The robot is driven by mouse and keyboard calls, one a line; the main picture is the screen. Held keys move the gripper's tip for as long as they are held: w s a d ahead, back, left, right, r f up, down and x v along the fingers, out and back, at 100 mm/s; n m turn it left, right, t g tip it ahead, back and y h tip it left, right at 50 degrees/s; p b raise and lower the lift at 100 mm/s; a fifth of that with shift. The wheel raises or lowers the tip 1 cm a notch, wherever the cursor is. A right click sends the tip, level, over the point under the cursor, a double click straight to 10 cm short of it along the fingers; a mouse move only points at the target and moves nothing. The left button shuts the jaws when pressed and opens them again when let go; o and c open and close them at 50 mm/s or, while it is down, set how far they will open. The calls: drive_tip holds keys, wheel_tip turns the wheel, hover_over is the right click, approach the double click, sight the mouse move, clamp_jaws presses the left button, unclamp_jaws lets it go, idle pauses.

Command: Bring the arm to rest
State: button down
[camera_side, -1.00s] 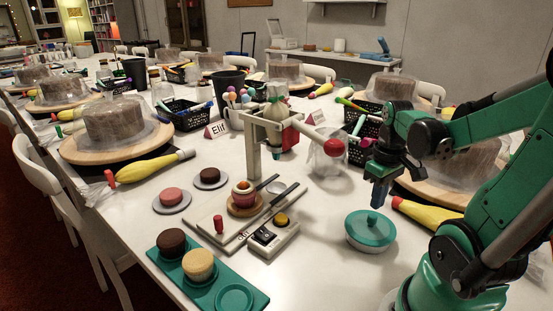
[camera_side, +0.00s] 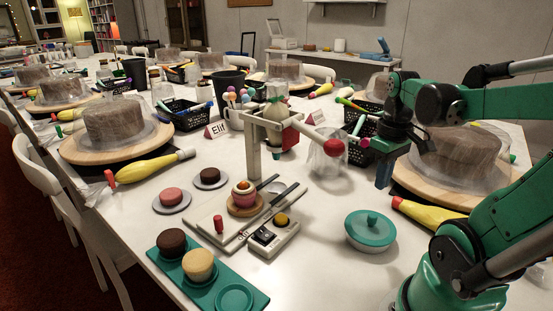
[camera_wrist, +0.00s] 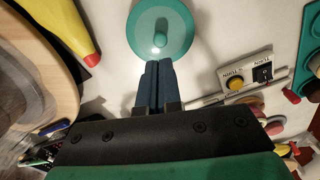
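My gripper (camera_side: 385,172) hangs in the air above the table, behind and above a teal lidded dish (camera_side: 370,228), apart from it. In the wrist view my gripper's fingers (camera_wrist: 158,68) lie side by side with no object between them. The teal lid with its round knob shows just beyond the fingertips in the wrist view (camera_wrist: 160,30).
A covered cake on a wooden turntable (camera_side: 425,190) and a yellow piping bag (camera_side: 428,214) are close by my gripper. A grey stand with a red-ended lever (camera_side: 253,150), a switch box (camera_side: 273,236) and a teal tray (camera_side: 245,299) stand to the left.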

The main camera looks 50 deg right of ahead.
drive_tip(key=w+a+n+t, duration=0.1)
drive_tip(key=w+a+t, duration=0.2)
drive_tip(key=w+a, duration=0.2)
drive_tip(key=w+a+n+t, duration=0.2)
drive_tip(key=w+a+t, duration=0.2)
drive_tip(key=a, duration=0.7)
drive_tip(key=shift+w+r, duration=0.4)
drive_tip(key=shift+w, duration=0.5)
